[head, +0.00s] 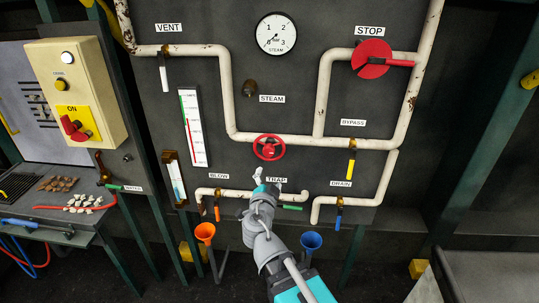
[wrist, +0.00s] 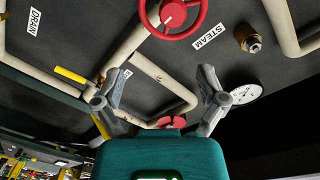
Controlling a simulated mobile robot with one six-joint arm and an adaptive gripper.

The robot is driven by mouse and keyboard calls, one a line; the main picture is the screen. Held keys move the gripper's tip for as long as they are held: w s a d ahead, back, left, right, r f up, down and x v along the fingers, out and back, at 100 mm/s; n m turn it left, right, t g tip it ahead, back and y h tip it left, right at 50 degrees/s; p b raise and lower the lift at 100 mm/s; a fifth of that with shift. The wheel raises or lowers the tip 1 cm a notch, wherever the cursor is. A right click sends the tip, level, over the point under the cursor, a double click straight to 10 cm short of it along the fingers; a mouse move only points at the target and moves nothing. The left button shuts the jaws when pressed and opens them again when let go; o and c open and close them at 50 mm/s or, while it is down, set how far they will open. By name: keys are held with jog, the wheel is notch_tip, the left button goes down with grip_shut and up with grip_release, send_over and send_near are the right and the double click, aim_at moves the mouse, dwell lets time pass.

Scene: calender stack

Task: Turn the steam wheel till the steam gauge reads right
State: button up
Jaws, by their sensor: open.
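The red steam wheel (head: 269,147) sits on the pipe in the middle of the dark panel, its rim clear of my gripper. The gauge also shows at the right in the wrist view (wrist: 243,94). My gripper (head: 267,180) is open and empty, just below the wheel; its fingers (wrist: 160,75) are spread apart.
A brass fitting (head: 249,89) juts out above the wheel. A red STOP disc with a handle (head: 372,59) is at upper right. Yellow bypass (head: 351,163), blue drain (head: 338,215) and green trap (head: 291,207) levers surround the lower pipes. Orange (head: 205,233) and blue (head: 311,242) funnels stand below.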

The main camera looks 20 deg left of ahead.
aim_at(268, 153)
jog(key=shift+s+a+r+y, duration=0.15)
jog(key=shift+s+a+y, duration=0.35)
jog(key=shift+a, duration=0.2)
jog(key=shift+w, duration=0.25)
jog(key=x, duration=1.3)
jog(key=shift+w, duration=0.25)
jog(key=shift+r, duration=0.1)
jog(key=c, duration=1.2)
jog(key=shift+o, duration=0.2)
jog(key=shift+s+d, duration=0.1)
jog(key=shift+d, duration=0.05)
jog(key=shift+a, duration=0.2)
